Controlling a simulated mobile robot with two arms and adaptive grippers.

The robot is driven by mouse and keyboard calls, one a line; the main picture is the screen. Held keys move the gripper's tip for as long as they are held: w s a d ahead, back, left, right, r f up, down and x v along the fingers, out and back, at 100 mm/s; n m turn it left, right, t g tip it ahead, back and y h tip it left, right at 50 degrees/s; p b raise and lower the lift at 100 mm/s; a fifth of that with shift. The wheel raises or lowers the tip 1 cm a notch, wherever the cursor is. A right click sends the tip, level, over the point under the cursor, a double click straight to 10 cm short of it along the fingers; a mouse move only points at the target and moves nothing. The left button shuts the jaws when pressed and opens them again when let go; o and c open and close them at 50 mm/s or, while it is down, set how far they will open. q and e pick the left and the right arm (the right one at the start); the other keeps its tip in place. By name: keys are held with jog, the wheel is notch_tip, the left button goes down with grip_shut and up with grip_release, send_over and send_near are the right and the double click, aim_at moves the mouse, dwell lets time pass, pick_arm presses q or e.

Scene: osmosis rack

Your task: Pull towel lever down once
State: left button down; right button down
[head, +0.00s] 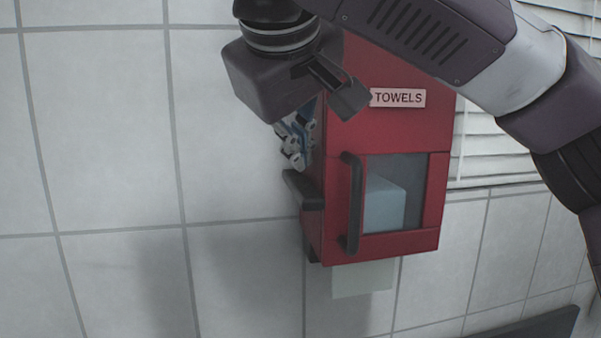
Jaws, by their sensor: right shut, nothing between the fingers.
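The red towel dispenser (375,245) hangs on the tiled wall, with a white "TOWELS" label (398,98) on its front. A black lever (305,190) sticks out at its left side, low down. A black upright handle (352,203) is on the front, beside a window with a pale towel roll (384,204) behind it. A pale towel sheet (362,279) hangs below. My right gripper (294,150) is shut and empty, fingers pointing down, just above the lever and beside the dispenser's left side. I cannot tell whether it touches the lever. My left gripper is not in view.
My right arm covers the dispenser's top. White blinds (478,150) are at the right. A dark edge (540,325) shows at the bottom right. The tiled wall (110,150) left of the dispenser is bare, with free room in front.

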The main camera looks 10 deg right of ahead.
aim_at(299, 182)
notch_tip(299, 182, up, 3)
jog(key=shift+f+p, duration=0.1)
jog(key=shift+p, duration=0.95)
jog(key=shift+r, duration=1.05)
